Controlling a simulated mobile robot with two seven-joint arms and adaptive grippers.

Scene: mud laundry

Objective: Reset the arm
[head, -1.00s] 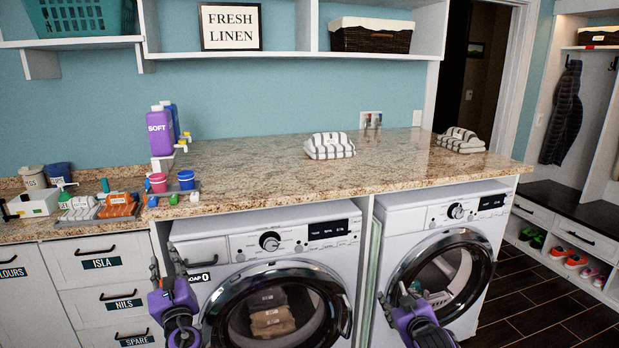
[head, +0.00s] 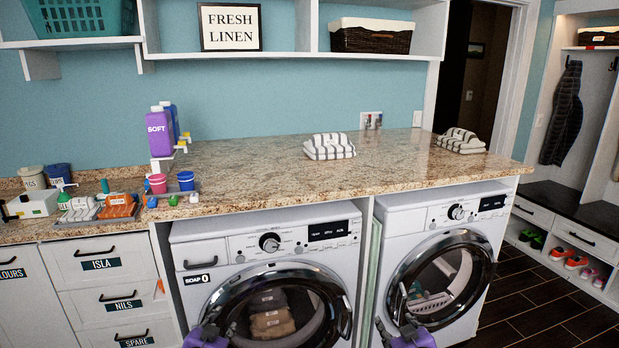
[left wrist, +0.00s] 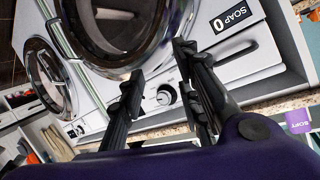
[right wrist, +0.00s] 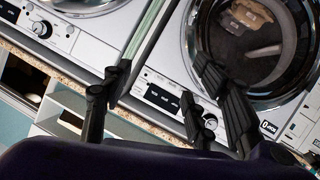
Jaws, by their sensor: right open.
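My left gripper (head: 208,328) is low in the head view, in front of the left washer, mostly cut off by the bottom edge. In the left wrist view its two dark fingers (left wrist: 158,62) stand apart with nothing between them. My right gripper (head: 408,326) is low in front of the right washer, also partly cut off. In the right wrist view its fingers (right wrist: 158,75) are spread and empty. Neither gripper holds anything.
The left washer (head: 285,243) and right washer (head: 455,208) stand under the granite counter (head: 250,170). Drawers (head: 100,265) are at left.

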